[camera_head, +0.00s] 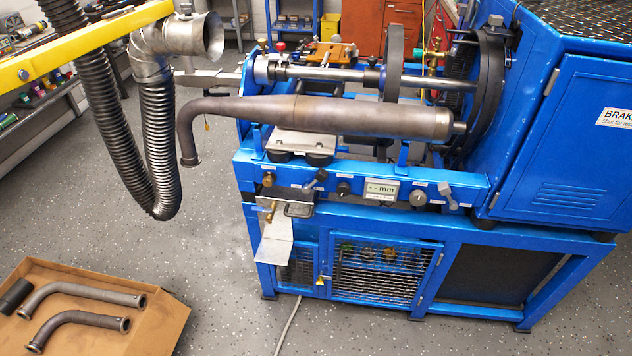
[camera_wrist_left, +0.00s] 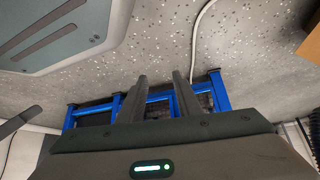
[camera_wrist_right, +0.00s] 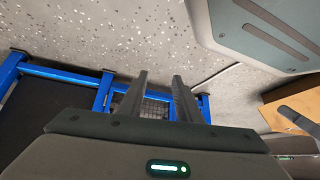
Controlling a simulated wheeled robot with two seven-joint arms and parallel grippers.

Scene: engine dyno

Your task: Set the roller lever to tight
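The blue dyno bench (camera_head: 360,175) carries a front control panel. Small labels are by the controls but too small to read, so I cannot tell which one is the roller lever or which setting is tight. My left gripper (camera_wrist_left: 159,76) is open and empty in the left wrist view. My right gripper (camera_wrist_right: 160,76) is open and empty in the right wrist view. Neither shows in the head view.
Between the levers are a black knob (camera_head: 343,188), a "mm" display (camera_head: 381,191) and another knob (camera_head: 418,197). An exhaust pipe (camera_head: 330,115) lies above the panel. A metal bracket (camera_head: 275,245) juts out front left. A cardboard box (camera_head: 150,325) holds bent pipes.

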